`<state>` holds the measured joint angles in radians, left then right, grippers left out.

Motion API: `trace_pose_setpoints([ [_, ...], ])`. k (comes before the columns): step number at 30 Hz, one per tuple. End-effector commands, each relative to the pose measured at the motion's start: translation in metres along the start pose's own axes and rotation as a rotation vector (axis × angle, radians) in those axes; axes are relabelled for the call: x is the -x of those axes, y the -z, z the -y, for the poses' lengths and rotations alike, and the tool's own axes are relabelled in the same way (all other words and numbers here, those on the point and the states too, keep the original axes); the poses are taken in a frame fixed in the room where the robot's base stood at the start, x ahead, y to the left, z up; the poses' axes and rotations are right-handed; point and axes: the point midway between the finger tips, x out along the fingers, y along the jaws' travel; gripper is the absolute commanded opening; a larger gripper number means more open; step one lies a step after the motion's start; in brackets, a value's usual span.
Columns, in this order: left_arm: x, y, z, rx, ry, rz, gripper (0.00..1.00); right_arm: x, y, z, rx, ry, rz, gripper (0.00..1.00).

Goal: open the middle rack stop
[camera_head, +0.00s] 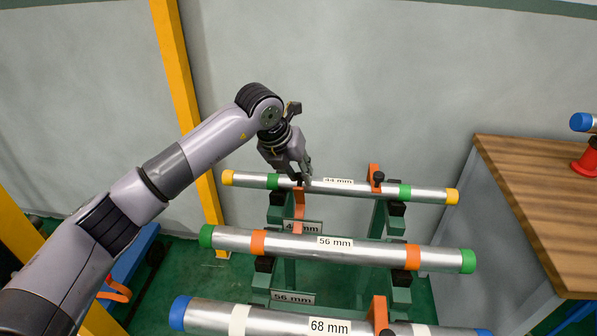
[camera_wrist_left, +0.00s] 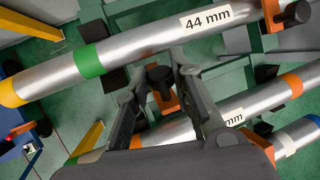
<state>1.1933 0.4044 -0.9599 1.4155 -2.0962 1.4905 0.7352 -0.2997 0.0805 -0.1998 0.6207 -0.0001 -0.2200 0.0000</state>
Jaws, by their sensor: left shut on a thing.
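The middle rack stop (camera_head: 298,212) is an orange flap between the 44 mm pipe (camera_head: 335,188) and the 56 mm pipe (camera_head: 290,244). In the head view it stands behind the 56 mm pipe, its top by my fingers. My left gripper (camera_head: 304,179) reaches down from the left over the 44 mm pipe. In the left wrist view the stop's black knob (camera_wrist_left: 160,77) sits between the two fingers of my left gripper (camera_wrist_left: 163,90), which is shut on it. The orange flap (camera_wrist_left: 165,103) is partly hidden under the knob and fingers. My right gripper is out of view.
Other orange stops stand by the 44 mm pipe (camera_head: 374,177) and by the 68 mm pipe (camera_head: 379,312). Green rack posts carry the pipes. A wooden-topped bench (camera_head: 545,200) stands at right, and a yellow post (camera_head: 178,70) rises behind my left arm.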

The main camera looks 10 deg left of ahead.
Motion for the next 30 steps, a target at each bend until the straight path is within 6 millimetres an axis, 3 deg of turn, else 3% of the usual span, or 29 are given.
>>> trace_pose_setpoints([
  [17,-0.012,-0.015,-0.004,0.03,0.0,-0.106,0.0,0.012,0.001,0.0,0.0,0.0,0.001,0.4],
  [23,-0.027,-0.025,-0.008,0.032,0.002,-0.117,0.0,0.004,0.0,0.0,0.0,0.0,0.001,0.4],
  [30,-0.029,-0.028,-0.009,0.03,0.001,-0.114,0.0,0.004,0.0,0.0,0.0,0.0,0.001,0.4],
])
